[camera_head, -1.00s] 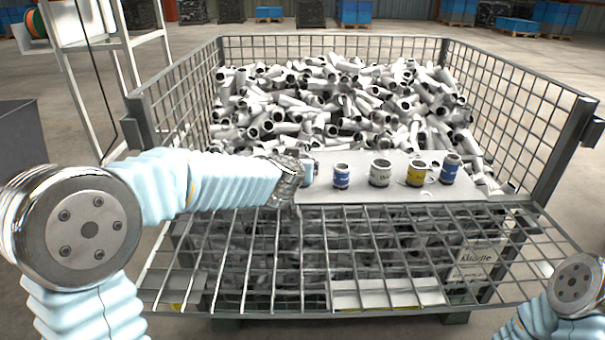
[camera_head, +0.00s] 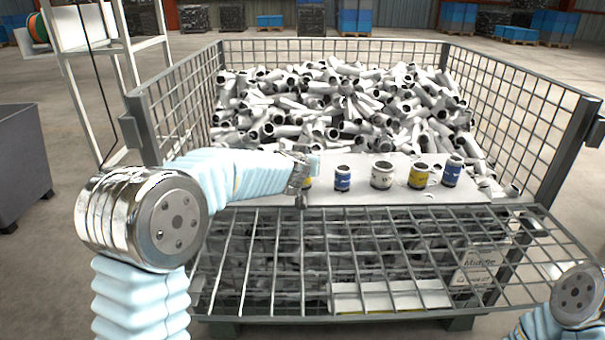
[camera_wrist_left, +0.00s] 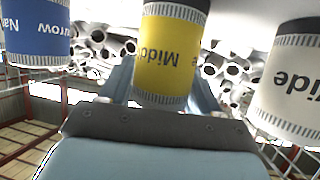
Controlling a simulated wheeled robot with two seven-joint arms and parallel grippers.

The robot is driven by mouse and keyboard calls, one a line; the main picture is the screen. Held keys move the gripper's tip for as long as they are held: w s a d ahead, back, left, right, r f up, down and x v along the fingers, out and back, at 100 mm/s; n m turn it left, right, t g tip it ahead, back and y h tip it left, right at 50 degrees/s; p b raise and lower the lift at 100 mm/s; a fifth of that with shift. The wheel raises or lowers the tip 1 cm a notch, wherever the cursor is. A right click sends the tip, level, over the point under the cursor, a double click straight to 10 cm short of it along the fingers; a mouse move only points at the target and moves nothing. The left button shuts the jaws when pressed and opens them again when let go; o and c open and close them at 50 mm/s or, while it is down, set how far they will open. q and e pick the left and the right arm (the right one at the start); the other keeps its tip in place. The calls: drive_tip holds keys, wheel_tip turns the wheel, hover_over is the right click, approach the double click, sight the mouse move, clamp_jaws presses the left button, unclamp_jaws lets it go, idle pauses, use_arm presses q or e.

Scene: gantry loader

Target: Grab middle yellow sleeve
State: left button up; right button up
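A yellow sleeve marked "Midd…" (camera_wrist_left: 168,55) is in the middle of the left wrist view, with a finger along each side. A sliver of yellow sleeve (camera_head: 308,184) shows beside my left gripper (camera_head: 303,172) in the head view; the gripper hides the rest. The fingers look spread, with no clear grip on the sleeve. Another yellow sleeve (camera_head: 418,176) stands further right on the white board (camera_head: 400,195). My right gripper is out of view.
In the wrist view, a blue "Narrow" sleeve (camera_wrist_left: 36,35) and a white "Wide" sleeve (camera_wrist_left: 292,85) flank the yellow one. The board also carries blue (camera_head: 343,179) and white (camera_head: 381,176) sleeves. A wire bin wall (camera_head: 540,115) surrounds many white pipe pieces (camera_head: 335,105).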

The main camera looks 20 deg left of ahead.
use_arm(q)
drive_tip(key=c, duration=0.9)
drive_tip(key=shift+r, duration=0.1)
